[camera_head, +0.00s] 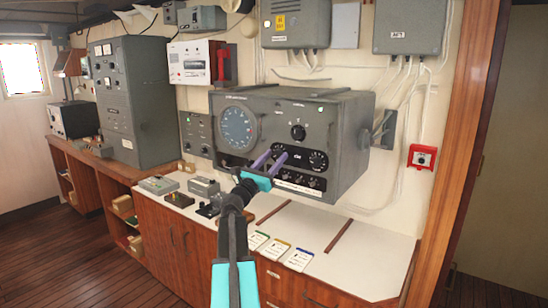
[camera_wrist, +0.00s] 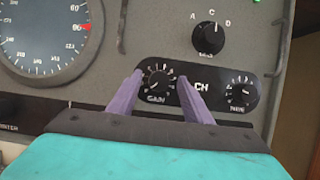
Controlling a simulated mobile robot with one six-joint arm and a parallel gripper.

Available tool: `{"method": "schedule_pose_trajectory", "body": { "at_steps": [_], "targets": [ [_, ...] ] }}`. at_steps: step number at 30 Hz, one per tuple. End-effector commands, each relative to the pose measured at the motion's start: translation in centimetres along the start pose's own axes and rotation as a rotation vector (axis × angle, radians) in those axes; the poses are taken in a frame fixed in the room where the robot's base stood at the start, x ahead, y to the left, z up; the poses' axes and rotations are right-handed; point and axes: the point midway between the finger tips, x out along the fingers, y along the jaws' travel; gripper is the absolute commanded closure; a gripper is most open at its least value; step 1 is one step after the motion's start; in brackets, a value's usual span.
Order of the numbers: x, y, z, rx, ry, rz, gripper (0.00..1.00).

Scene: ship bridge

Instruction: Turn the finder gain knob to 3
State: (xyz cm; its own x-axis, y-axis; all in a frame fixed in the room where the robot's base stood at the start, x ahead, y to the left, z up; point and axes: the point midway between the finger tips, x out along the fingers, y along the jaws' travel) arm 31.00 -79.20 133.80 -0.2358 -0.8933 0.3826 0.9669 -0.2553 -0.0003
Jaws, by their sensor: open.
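The finder is a grey box (camera_head: 345,125) on the wall above the white counter, with a round dial (camera_head: 238,128) at its left. In the wrist view a dark knob labelled GAIN (camera_wrist: 158,80) sits at the left of a black strip. Its ring carries white marks too small to read, so I cannot tell its setting. My gripper (camera_head: 271,159) is in front of this strip and also shows in the wrist view (camera_wrist: 160,80). Its two purple fingers are open, one on each side of the knob. I cannot tell whether they touch it.
A second knob (camera_wrist: 241,91) is at the right end of the strip. A selector (camera_wrist: 208,38) marked with letters is above. Several small knobs lie in a row (camera_head: 297,178) below. Cards and small devices lie on the white counter (camera_head: 345,255).

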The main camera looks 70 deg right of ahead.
Motion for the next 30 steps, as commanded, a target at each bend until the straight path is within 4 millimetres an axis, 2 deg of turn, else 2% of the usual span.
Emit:
{"method": "schedule_pose_trajectory", "body": {
  "at_steps": [8, 15, 16, 30],
  "targets": [
    [0.04, 0.01, -0.01, 0.000, 0.000, 0.000, 0.55],
    [0.03, 0.01, 0.00, 0.001, 0.000, 0.000, 0.94],
    [0.03, 0.01, 0.00, 0.001, 0.000, 0.000, 0.95],
    [-0.11, 0.18, -0.21, 0.054, 0.000, -0.020, 0.95]
  ]
}}
